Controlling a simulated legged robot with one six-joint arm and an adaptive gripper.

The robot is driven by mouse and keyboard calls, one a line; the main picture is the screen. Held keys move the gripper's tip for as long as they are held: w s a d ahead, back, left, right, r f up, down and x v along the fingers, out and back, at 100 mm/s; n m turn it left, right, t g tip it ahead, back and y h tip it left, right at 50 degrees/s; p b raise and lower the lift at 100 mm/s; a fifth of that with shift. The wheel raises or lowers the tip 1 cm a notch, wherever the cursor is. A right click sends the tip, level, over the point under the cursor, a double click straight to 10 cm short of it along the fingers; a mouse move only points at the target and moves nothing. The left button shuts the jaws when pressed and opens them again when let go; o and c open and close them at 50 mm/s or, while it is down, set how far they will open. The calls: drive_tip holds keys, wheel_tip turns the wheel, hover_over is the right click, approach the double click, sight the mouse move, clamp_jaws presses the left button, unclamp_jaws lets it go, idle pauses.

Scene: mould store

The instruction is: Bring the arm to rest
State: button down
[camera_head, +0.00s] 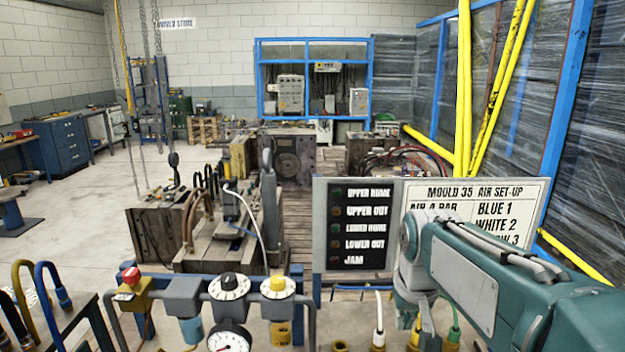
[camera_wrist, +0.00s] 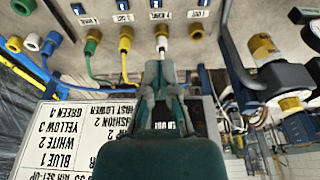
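My gripper (camera_wrist: 161,66) shows in the wrist view with its two fingers drawn together at the tips, and I see nothing held between them. A white hose (camera_wrist: 164,46) in a yellow fitting (camera_wrist: 161,31) shows just beyond the fingertips; touching or apart I cannot tell there. In the head view my arm reaches in from the right, the wrist bent downward in front of the air set-up sign (camera_head: 519,197). The white hose (camera_head: 379,312) stands left of the wrist there, and a green hose (camera_head: 454,316) right of it. The fingertips are largely hidden in the head view.
An indicator board (camera_head: 362,261) stands left of the wrist. A rail with valves, a pressure gauge (camera_head: 229,338) and a red-topped valve (camera_head: 131,276) runs along the front. A mould block (camera_head: 190,247) stands behind it. Yellow posts (camera_head: 463,95) and a blue-framed screen rise at right. Open floor (camera_head: 85,205) lies left.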

drive_tip(key=s+f+t, duration=0.2)
drive_tip(key=s+t, duration=0.1)
drive_tip(key=s, duration=1.3)
drive_tip(key=shift+s+f, duration=0.25)
drive_tip(key=shift+s, duration=0.1)
